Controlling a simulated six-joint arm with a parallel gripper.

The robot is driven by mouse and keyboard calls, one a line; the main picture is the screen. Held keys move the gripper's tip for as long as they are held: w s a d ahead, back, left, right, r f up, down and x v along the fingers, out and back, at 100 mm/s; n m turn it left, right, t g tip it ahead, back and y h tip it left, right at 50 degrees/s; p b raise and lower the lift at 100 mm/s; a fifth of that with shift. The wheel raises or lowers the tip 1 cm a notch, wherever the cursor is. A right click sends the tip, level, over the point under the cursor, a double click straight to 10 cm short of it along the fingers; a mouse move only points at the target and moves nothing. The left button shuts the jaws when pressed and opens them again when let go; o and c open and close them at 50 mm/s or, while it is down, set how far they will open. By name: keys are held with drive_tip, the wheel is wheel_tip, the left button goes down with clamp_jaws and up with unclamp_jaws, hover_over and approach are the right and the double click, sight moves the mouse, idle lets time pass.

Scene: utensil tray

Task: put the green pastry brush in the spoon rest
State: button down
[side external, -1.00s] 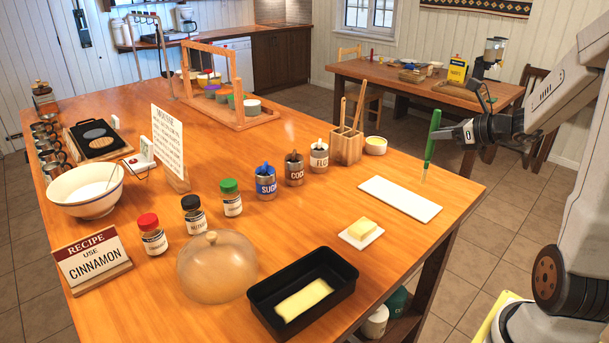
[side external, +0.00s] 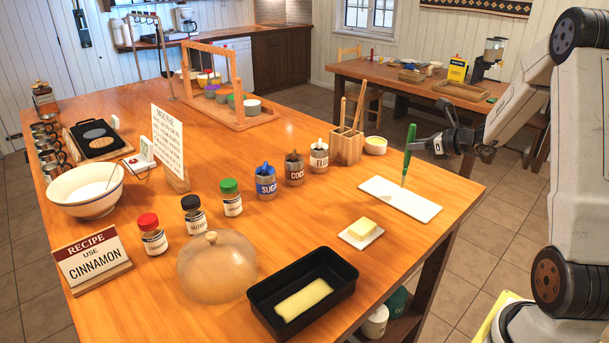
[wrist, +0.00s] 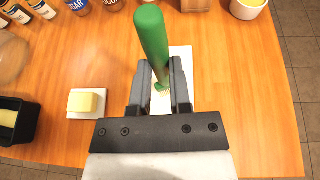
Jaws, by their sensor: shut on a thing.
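The green pastry brush (side external: 408,146) is upright with its handle up and its pale bristles down. My gripper (side external: 416,145) is shut on its handle from the right. In the wrist view the green handle (wrist: 152,35) stands between the two fingers of my gripper (wrist: 161,80). The flat white rectangular slab (side external: 422,208), seemingly the spoon rest, lies near the table's right edge. The bristle end appears over its upper part; I cannot tell whether it touches. In the wrist view the slab (wrist: 182,53) is partly hidden by the brush and fingers.
A wooden utensil block (side external: 347,146) and a small cream bowl (side external: 376,145) stand just behind the slab. Butter on a small white dish (side external: 361,236) lies in front of it. Canisters and a black loaf tin (side external: 262,305) stand farther left. The table edge is close on the right.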

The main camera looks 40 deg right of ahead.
drive_tip(key=shift+w+f, duration=0.1)
drive_tip(key=shift+w+d+f, duration=0.1)
drive_tip(key=shift+f, duration=0.8)
drive_tip(key=shift+w+d+f, duration=0.1)
drive_tip(key=shift+f, duration=0.95)
drive_tip(key=c, duration=0.6)
unclamp_jaws()
drive_tip(key=shift+o, duration=0.2)
drive_tip(key=v, duration=0.7)
drive_tip(key=shift+s+r, duration=0.25)
drive_tip(key=shift+r, duration=0.05)
